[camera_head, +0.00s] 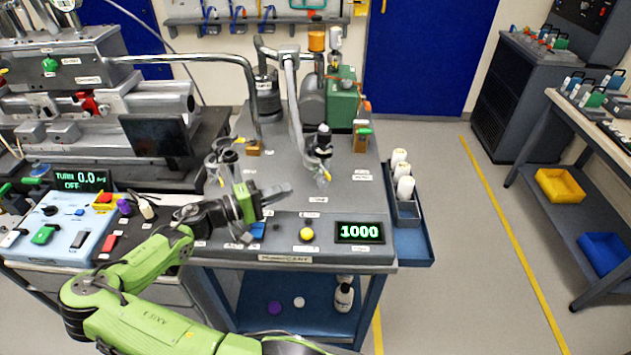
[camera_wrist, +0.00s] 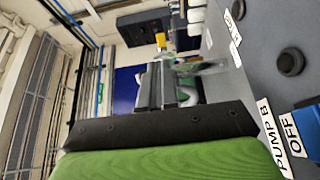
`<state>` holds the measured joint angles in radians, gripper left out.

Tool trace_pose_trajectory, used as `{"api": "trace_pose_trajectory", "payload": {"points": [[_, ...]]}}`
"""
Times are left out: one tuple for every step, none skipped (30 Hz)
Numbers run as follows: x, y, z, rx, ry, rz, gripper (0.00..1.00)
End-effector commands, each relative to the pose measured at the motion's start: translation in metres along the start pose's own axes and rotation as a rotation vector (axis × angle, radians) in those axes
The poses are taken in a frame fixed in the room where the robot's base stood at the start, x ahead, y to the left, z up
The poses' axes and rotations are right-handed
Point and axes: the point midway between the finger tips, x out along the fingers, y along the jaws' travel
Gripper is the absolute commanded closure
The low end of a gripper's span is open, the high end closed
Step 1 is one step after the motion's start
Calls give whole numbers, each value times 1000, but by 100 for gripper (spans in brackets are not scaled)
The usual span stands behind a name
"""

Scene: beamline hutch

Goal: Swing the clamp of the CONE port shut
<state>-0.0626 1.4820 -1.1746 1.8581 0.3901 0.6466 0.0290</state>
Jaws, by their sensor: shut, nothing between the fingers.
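My gripper (camera_head: 284,191) reaches over the front of the grey pump cart (camera_head: 233,177), its fingers pointing right. The fingers are together and empty; in the wrist view (camera_wrist: 156,88) they run side by side. Just beyond the fingertips stands a small port fitting (camera_head: 323,178) with a metal clamp, under a black-topped part. A second fitting (camera_head: 222,160) with metal parts is left of and behind my gripper. The small labels are too blurred to tell which port is CONE. I cannot tell how far either clamp is open, or whether the fingers touch anything.
A metal hose (camera_head: 291,95) and a bent pipe (camera_head: 250,85) rise behind the fittings. A green pump (camera_head: 341,98) stands at the back right. The front panel has a yellow knob (camera_head: 307,234) and a display (camera_head: 359,232) reading 1000. Floor right of the cart is clear.

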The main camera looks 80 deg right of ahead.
Motion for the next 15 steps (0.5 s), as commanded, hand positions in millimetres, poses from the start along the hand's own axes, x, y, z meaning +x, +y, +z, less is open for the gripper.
{"api": "trace_pose_trajectory", "payload": {"points": [[12,0,1,0,-5,1,100],[19,0,1,0,-6,1,100],[28,0,2,0,-6,1,100],[35,-1,2,0,-6,0,100],[41,-1,1,-1,-6,0,100],[50,-1,1,-1,-5,0,100],[56,-1,2,-1,-6,0,100],[62,-1,1,-2,-5,0,100],[69,-1,1,-2,-5,-1,100],[74,-1,1,-1,-4,0,100],[79,-1,1,-1,-5,0,100],[83,-1,1,-1,-3,-1,100],[86,-1,1,-1,-2,-2,100],[89,-1,1,-1,-3,-2,100],[91,-1,1,-1,-3,-2,100]]}}
